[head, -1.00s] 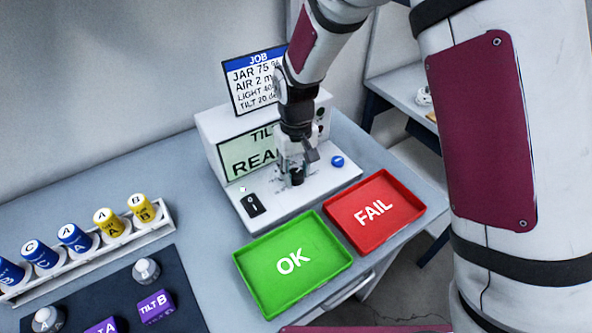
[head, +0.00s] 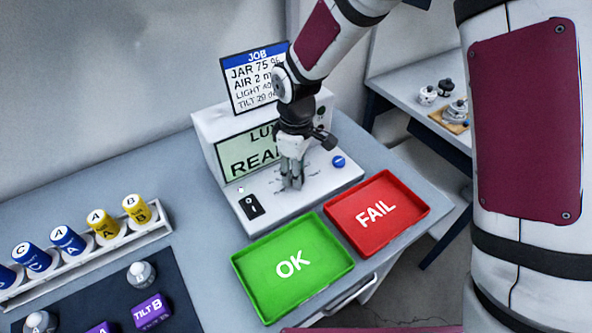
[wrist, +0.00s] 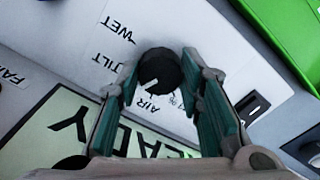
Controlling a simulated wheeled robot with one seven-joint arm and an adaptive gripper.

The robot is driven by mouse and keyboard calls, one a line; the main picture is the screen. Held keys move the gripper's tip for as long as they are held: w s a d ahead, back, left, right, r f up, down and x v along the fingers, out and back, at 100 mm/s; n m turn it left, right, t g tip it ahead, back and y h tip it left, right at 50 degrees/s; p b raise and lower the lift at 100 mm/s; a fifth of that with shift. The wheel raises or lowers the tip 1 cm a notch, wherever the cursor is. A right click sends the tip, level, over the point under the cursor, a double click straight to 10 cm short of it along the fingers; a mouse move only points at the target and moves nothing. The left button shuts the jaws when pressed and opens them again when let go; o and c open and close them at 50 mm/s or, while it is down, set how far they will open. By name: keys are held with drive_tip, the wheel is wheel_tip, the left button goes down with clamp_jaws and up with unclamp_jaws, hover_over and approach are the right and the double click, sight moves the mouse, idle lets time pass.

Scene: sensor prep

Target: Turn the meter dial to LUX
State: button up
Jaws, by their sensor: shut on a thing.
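The white meter (head: 322,186) stands at the back of the bench. Its display (head: 228,164) shows "LU" and "REA", with the rest of both lines hidden by my arm. My gripper (head: 291,184) points down at the meter's sloped panel. In the wrist view the black round dial (wrist: 158,68) with a white pointer mark sits between the two fingers, which are shut on it. Labels WET, TILT and AIR show around it; the LUX label cannot be made out. The dial is mostly hidden by the fingers in the head view.
A blue button (head: 338,162) and a black switch (head: 251,207) flank the dial. A green OK tray (head: 258,296) and red FAIL tray (head: 413,224) lie in front. A rack (head: 160,222) of blue and yellow jars stands left. A JOB sign (head: 231,92) stands behind.

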drive_tip(key=shift+n, duration=0.3)
drive_tip(key=o, duration=1.2)
drive_tip(key=shift+c, duration=0.2)
wheel_tip(320, 180, up, 12)
